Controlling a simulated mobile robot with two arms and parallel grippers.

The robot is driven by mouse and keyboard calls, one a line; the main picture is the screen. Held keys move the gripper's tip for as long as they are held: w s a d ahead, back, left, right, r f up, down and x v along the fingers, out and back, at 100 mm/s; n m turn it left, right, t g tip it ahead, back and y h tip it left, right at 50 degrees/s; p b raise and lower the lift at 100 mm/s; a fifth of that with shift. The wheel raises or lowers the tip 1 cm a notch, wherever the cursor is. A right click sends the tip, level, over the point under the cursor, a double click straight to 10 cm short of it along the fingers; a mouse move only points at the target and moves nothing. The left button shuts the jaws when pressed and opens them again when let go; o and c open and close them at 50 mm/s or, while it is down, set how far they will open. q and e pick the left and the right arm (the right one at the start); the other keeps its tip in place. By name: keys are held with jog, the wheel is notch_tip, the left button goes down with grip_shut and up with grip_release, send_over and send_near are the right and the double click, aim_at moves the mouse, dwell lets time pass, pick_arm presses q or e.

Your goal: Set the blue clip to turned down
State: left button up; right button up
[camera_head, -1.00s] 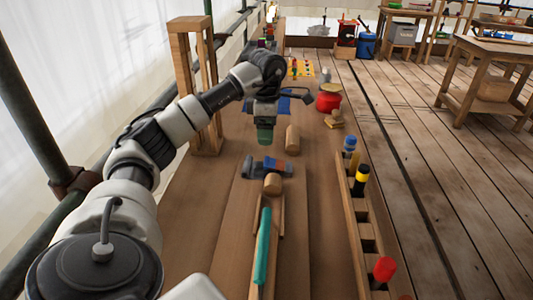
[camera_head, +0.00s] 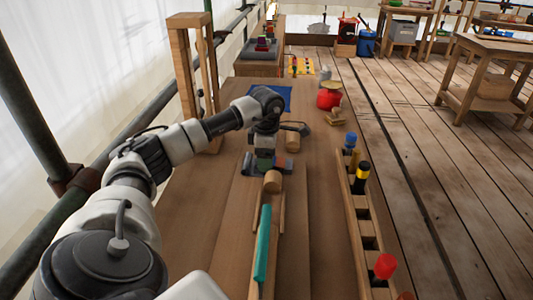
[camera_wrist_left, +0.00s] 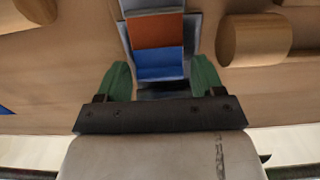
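The blue clip (camera_wrist_left: 160,63) shows in the left wrist view as a blue block beside an orange-red block (camera_wrist_left: 157,31) on a grey base. My left gripper (camera_wrist_left: 161,79) has its two green fingers apart, one on each side of the blue part, with narrow gaps. I cannot tell whether either finger touches it. In the head view the left gripper (camera_head: 263,160) is over the grey fixture (camera_head: 251,168) on the bench and hides most of it, including the clip's tilt. My right gripper is not in view.
A wooden cylinder (camera_head: 273,181) lies just in front of the fixture, with a teal bar (camera_head: 262,243) nearer. A wooden rack (camera_head: 361,214) with coloured-topped pegs runs along the right. A tall wooden frame (camera_head: 190,63) stands at the left. A red pot (camera_head: 328,99) is farther back.

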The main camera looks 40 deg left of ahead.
pick_arm(q)
jog(key=c, duration=0.7)
jog(key=shift+a+f+b, duration=0.1)
jog(key=shift+f+b, duration=0.2)
jog(key=shift+b, duration=0.15)
jog(key=shift+c, duration=0.2)
jog(key=shift+s+t+h+b, duration=0.1)
jog(key=shift+t+h+b, duration=0.2)
jog(key=shift+t+h, duration=0.15)
jog(key=o, duration=0.9)
jog(key=r, duration=0.7)
jog(key=a+r, duration=0.1)
jog(key=r, duration=0.2)
jog(key=shift+s+r+p, duration=0.35)
jog(key=shift+s+r, duration=0.05)
